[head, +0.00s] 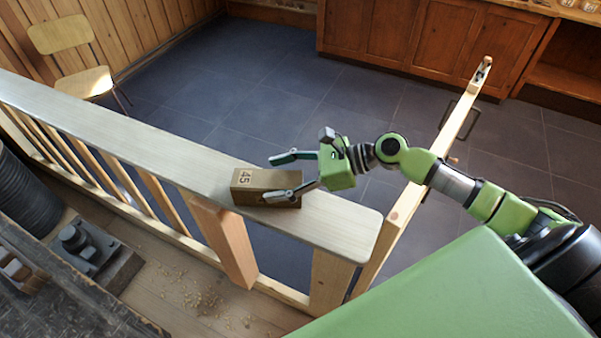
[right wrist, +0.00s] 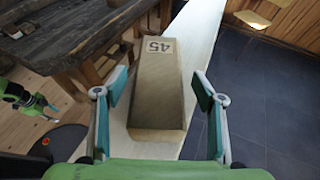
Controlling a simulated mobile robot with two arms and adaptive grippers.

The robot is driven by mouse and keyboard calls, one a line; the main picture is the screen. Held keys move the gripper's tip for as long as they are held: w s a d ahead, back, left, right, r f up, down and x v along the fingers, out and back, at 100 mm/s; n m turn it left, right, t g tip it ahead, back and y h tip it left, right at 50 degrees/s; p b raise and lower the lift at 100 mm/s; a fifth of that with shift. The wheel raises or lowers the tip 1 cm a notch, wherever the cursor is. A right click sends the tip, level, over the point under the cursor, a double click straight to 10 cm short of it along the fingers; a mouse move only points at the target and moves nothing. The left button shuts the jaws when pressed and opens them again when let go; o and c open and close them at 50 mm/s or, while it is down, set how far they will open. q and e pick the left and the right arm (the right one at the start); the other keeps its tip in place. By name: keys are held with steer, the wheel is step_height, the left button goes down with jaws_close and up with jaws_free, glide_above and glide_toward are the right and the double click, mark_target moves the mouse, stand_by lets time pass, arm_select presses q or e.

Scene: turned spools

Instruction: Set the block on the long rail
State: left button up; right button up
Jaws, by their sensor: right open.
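The block (head: 258,187) is a brown wooden block marked 45. It rests on the broad, pale top of the long rail (head: 130,133), near the rail's rounded right end. My right gripper (head: 284,176) is open, with its fingers spread at the block. In the right wrist view, the block (right wrist: 158,88) lies between the two spread fingers (right wrist: 160,100), with a visible gap on each side. Part of my left arm shows small at the left edge of that view, and its finger state is unclear.
A narrow wooden rail or gate (head: 440,140) runs off behind my right arm. A chair (head: 75,60) stands at the back left. A workbench (head: 50,290) with a metal tool (head: 85,245) is at lower left. The long rail's top left of the block is clear.

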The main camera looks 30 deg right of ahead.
steer(key=b+v, duration=0.1)
steer(key=v, duration=0.5)
steer(key=shift+s+d, duration=0.15)
steer(key=shift+s+d+r, duration=0.2)
steer(key=shift+d+r, duration=0.15)
steer(key=shift+d, duration=0.1)
steer(key=shift+s+f, duration=0.1)
